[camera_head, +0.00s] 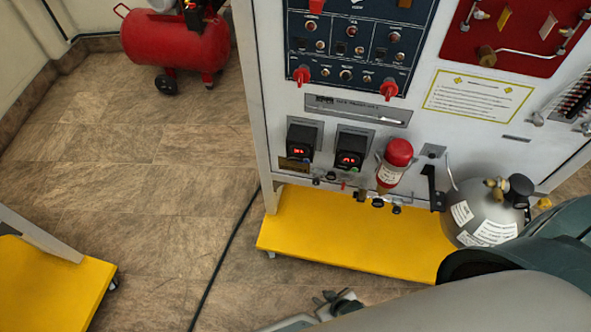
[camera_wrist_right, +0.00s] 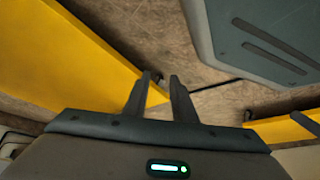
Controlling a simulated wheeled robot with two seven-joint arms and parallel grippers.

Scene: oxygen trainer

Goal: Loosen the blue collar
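I cannot make out a blue collar in either view. The trainer panel (camera_head: 255,75) carries a dark blue control board (camera_head: 345,75), two black gauges with red digits (camera_head: 301,140) (camera_head: 350,150) and a red-topped bottle (camera_head: 395,165). A grey gas cylinder (camera_head: 480,215) with a brass and black valve stands at the right, partly hidden by my right arm. My right gripper (camera_head: 340,302) is low in the head view, in front of the yellow base. In the right wrist view its two fingers (camera_wrist_right: 160,78) are apart with nothing between them. My left gripper is not in view.
The panel's yellow base (camera_head: 340,235) juts out over the floor. Another yellow base (camera_head: 45,285) stands at the left, and a red compressor (camera_head: 175,42) at the back left. A black cable (camera_head: 226,255) crosses the otherwise clear tiled floor between them.

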